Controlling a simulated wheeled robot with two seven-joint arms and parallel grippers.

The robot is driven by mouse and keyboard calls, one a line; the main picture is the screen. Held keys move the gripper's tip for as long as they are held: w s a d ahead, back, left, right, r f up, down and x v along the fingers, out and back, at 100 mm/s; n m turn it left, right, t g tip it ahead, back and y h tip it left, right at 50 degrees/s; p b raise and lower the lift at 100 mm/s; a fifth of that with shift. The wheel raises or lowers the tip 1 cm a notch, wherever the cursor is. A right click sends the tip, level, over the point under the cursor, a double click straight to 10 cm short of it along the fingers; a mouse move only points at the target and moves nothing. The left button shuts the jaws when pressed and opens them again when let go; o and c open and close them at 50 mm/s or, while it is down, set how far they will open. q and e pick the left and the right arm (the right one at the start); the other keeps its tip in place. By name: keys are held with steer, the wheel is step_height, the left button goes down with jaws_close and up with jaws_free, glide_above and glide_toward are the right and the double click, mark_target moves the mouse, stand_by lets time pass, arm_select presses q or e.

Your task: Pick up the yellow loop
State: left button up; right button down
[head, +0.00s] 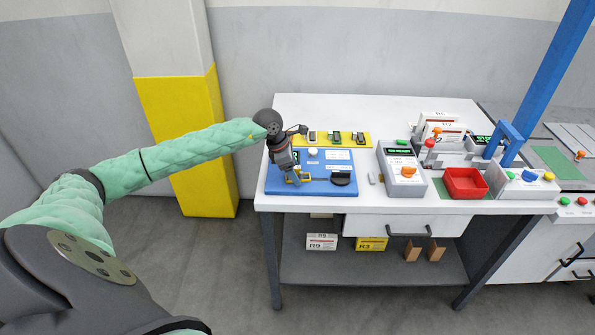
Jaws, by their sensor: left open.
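The yellow loop (304,178) is small and lies at the left end of a thin yellow line on a blue board (317,188). The board lies on the left part of the white table. My left gripper (295,177) points down over the board, right at the loop, and is open. Its fingers partly hide the loop's left side. I cannot tell whether the fingers touch it. A black rounded piece (341,178) sits at the right end of the yellow line. My right gripper is not in view.
A yellow strip with several small devices (333,138) lies behind the board. A grey box with an orange knob (405,172) and a red tray (464,183) stand to the right. A blue post (548,75) rises at the far right. Boxes (321,241) sit on the lower shelf.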

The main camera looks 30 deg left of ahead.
arm_select(q)
steer(key=shift+f, duration=0.2)
steer(key=c, duration=1.1)
steer(key=shift+c, duration=0.2)
steer(key=shift+r, duration=0.15)
